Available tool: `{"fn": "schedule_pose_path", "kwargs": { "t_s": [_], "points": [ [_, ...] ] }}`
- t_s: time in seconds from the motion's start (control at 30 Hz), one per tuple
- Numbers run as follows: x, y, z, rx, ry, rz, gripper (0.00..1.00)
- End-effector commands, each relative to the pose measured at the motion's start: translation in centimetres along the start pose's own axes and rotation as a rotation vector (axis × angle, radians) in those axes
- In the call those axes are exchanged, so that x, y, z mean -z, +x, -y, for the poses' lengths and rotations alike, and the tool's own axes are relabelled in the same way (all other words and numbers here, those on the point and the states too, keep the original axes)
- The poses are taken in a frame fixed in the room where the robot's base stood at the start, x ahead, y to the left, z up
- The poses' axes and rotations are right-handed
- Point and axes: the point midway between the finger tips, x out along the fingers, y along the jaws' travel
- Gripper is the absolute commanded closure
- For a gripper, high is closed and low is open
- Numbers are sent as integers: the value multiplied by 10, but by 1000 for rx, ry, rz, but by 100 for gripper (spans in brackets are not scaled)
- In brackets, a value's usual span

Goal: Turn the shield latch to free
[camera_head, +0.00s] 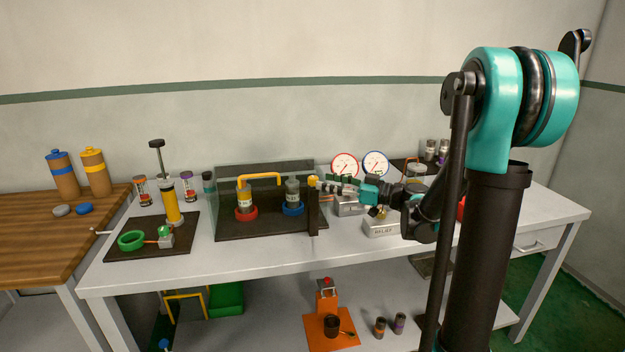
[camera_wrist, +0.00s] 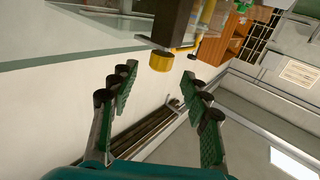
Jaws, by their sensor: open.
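The clear shield (camera_head: 268,178) with a yellow bar handle (camera_head: 262,176) stands over a dark base on the bench. I take the yellow knob (camera_head: 312,181) on the dark post (camera_head: 313,212) at its right end for the shield latch. In the wrist view, the yellow knob (camera_wrist: 161,61) sits on the end of the dark post (camera_wrist: 174,22). My gripper (camera_head: 330,187) is just right of the knob in the head view. In the wrist view, my gripper (camera_wrist: 159,76) is open and empty, its fingertips apart with the knob just beyond the gap. Contact is not visible.
Inside the shield are a yellow-topped vessel on a red ring (camera_head: 246,214) and a grey one on a blue ring (camera_head: 292,209). A yellow pump (camera_head: 171,202) stands left. The front bench strip is clear.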

Motion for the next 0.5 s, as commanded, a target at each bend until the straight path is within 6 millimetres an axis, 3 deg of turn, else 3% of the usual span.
{"fn": "schedule_pose_path", "kwargs": {
  "t_s": [0.2, 0.5],
  "points": [
    [0, 38, 1, 4, 0, 0, 52],
    [0, 58, 0, 0, 0, 0, 52]
  ]
}}
